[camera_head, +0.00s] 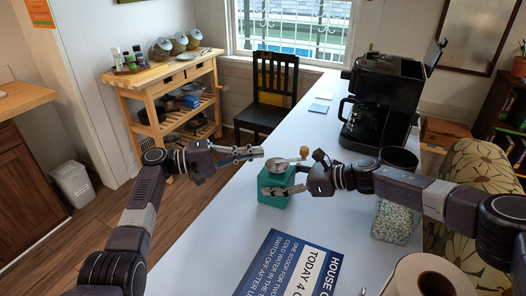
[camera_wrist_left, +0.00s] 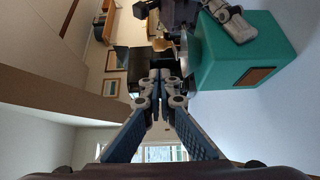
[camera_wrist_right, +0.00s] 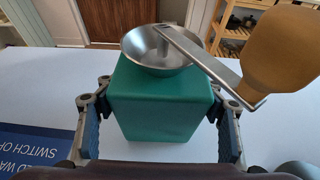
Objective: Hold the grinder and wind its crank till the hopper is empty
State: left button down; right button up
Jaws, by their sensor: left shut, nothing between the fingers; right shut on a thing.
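The grinder is a teal box (camera_head: 274,198) on the white table, with a metal hopper bowl (camera_wrist_right: 150,66) on top. I see no beans in the visible part of the bowl. The crank's metal arm (camera_wrist_right: 195,52) runs over the bowl to a wooden knob (camera_wrist_right: 285,50), which also shows in the head view (camera_head: 304,151). My right gripper (camera_head: 279,181) is shut around the upright grinder, a finger on each side. My left gripper (camera_head: 260,151) is shut and empty, left of the knob and apart from it. In the left wrist view its fingertips (camera_wrist_left: 160,80) meet beside the grinder (camera_wrist_left: 235,55).
A blue printed sign (camera_head: 290,265) lies on the table in front of the grinder. A black coffee maker (camera_head: 383,105) stands at the back right. A clear container of pale pieces (camera_head: 393,222) and a paper roll (camera_head: 430,280) are at the right. The table's left edge is near the grinder.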

dwell(0.4)
jog(key=o, duration=1.7)
jog(key=shift+d, duration=0.1)
